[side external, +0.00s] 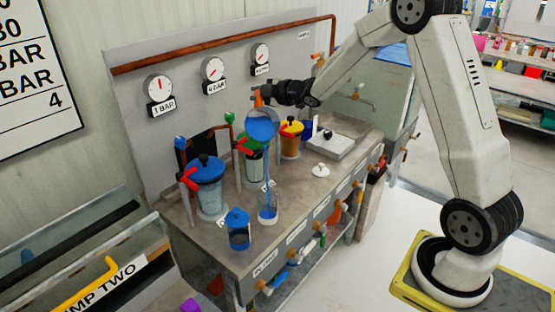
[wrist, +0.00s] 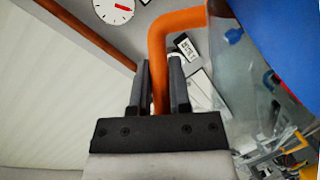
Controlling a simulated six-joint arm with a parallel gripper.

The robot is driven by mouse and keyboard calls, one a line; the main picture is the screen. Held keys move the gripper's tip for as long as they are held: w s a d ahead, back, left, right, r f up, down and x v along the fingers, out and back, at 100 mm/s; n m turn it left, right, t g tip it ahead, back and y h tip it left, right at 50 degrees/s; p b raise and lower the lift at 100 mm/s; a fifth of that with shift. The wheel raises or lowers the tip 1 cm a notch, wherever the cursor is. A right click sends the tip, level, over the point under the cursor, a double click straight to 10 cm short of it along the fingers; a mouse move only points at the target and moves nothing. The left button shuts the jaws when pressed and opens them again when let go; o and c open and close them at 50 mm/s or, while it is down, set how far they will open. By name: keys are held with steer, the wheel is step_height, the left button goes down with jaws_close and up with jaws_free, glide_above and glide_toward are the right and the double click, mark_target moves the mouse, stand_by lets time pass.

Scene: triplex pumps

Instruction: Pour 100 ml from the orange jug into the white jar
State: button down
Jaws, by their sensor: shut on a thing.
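My gripper (side external: 268,95) is shut on the orange handle (wrist: 160,70) of the jug, which shows between both fingers in the wrist view. The orange jug (side external: 262,125) is clear-walled, holds blue liquid and is tilted in the air above the bench. A thin blue stream falls from it into an open clear jar (side external: 268,205), where blue liquid stands in the lower part. A white lid with a knob (side external: 320,170) lies on the bench to the right; I take the open jar to be the white one. The jug's body (wrist: 285,35) fills the upper right of the wrist view.
A blue-lidded jar (side external: 238,230) stands left of the open jar. Behind are blue-topped (side external: 207,185), green-topped (side external: 253,155) and yellow-topped (side external: 290,138) vessels with red handles. A grey box (side external: 330,144) sits at the back right. Gauges line the back panel (side external: 185,60).

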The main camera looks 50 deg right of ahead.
steer(key=shift+s+a+r+n+t, duration=0.1)
steer(key=shift+s+a+n+t, duration=0.1)
steer(key=shift+s+n+t, duration=0.1)
stand_by(1.9)
steer(key=shift+w, duration=0.1)
steer(key=shift+w+d+m+g, duration=0.6)
steer(key=shift+w+m+g, duration=0.1)
steer(key=shift+g, duration=0.2)
steer(key=shift+w+d+f+g+y, duration=0.2)
steer(key=shift+f+g+y, duration=0.1)
steer(key=shift+f, duration=0.05)
steer(key=shift+w+d+f+m+g, duration=0.1)
steer(key=shift+w+d+m+g, duration=0.15)
steer(key=shift+m, duration=0.25)
steer(key=shift+w+d+f+m+g+y, duration=0.25)
steer(key=shift+w+m+g+y, duration=0.1)
steer(key=shift+g, duration=0.2)
steer(key=shift+w+d+f+m+g+y, duration=0.25)
steer(key=shift+w+d+m+g+y, duration=0.2)
steer(key=shift+w+d+g, duration=0.25)
steer(key=shift+w+d+f+m+g+y, duration=0.2)
steer(key=shift+w+d+m+g+y, duration=0.3)
steer(key=shift+w+g, duration=0.3)
steer(key=shift+w+d+f+m+g+y, duration=0.25)
steer(key=shift+w+d+m+g+y, duration=0.15)
steer(key=shift+w+d+g, duration=0.3)
